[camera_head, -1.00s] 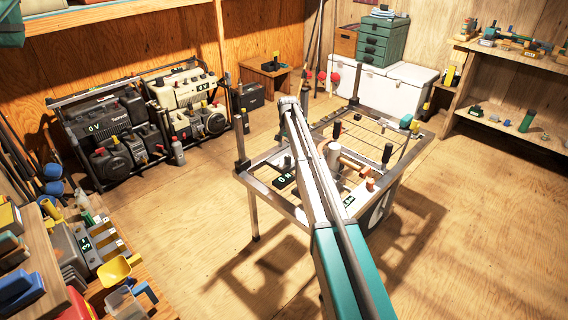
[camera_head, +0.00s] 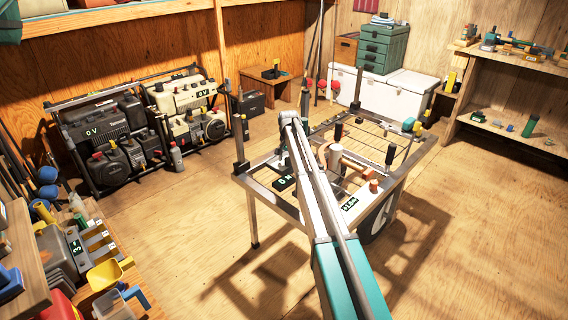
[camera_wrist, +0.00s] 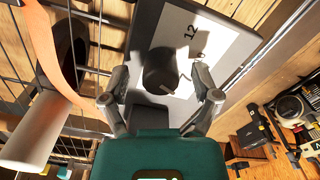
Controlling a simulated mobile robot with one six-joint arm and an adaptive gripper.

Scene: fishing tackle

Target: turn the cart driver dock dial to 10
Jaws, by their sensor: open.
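The wire-topped cart (camera_head: 253,187) with a metal frame stands in the middle of the head view. A black round dial knob (camera_wrist: 160,72) with a small pale mark at its lower edge sits on a white plate (camera_wrist: 215,45) in the wrist view. The number 12 shows on the plate above the knob; I see no 10. My gripper (camera_wrist: 161,84) is open, with one finger on each side of the knob in the picture. I cannot tell whether the fingers touch it. In the head view my arm hides much of the cart top and the dial cannot be made out.
An orange curved part with a pale cylinder (camera_wrist: 35,130) lies left of my gripper in the wrist view. Upright posts (camera_head: 239,145) rise from the cart corners. Generators (camera_head: 105,140) stand by the left wall. Bare floor (camera_head: 490,220) lies right of the cart.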

